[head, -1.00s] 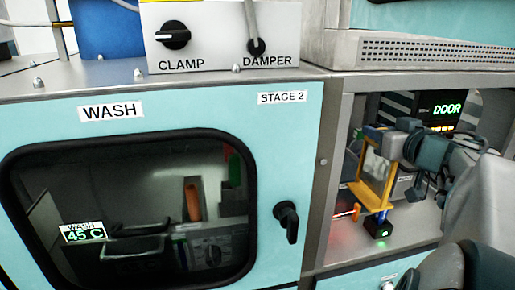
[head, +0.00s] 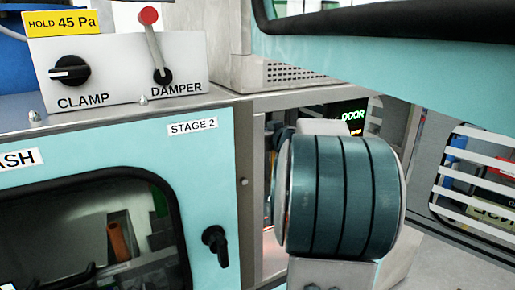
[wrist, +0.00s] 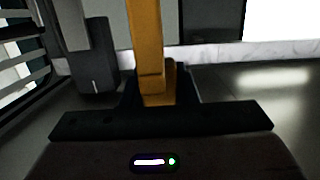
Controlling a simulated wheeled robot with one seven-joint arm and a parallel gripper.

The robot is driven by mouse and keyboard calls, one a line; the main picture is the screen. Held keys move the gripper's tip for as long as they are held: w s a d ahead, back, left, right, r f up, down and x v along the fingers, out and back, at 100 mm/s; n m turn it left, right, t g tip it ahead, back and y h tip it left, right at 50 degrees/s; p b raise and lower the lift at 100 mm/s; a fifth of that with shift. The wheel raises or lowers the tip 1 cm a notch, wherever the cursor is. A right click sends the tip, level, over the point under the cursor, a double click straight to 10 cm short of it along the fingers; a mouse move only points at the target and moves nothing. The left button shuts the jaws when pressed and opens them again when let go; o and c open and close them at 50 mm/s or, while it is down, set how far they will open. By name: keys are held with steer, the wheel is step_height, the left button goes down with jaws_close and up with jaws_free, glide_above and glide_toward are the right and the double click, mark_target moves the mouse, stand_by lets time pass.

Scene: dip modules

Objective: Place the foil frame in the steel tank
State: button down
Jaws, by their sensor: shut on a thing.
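The foil frame (wrist: 148,45) shows in the wrist view as an upright orange-yellow bar, with only part of it in view. My gripper (wrist: 157,88) is shut on the lower end of this bar. In the head view, my own banded arm link hides the gripper and the frame. I cannot make out the steel tank for certain.
The STAGE 2 door has a black handle (head: 215,245). The control box (head: 115,70) with CLAMP and DAMPER knobs stands above it. An open bay with a green DOOR display (head: 353,114) lies behind my arm. A white slatted grille (head: 480,175) is at right.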

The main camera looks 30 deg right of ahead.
steer(key=shift+f, duration=1.95)
steer(key=shift+f+b, duration=0.5)
steer(key=shift+f, duration=0.1)
steer(key=c, duration=1.1)
jaws_free()
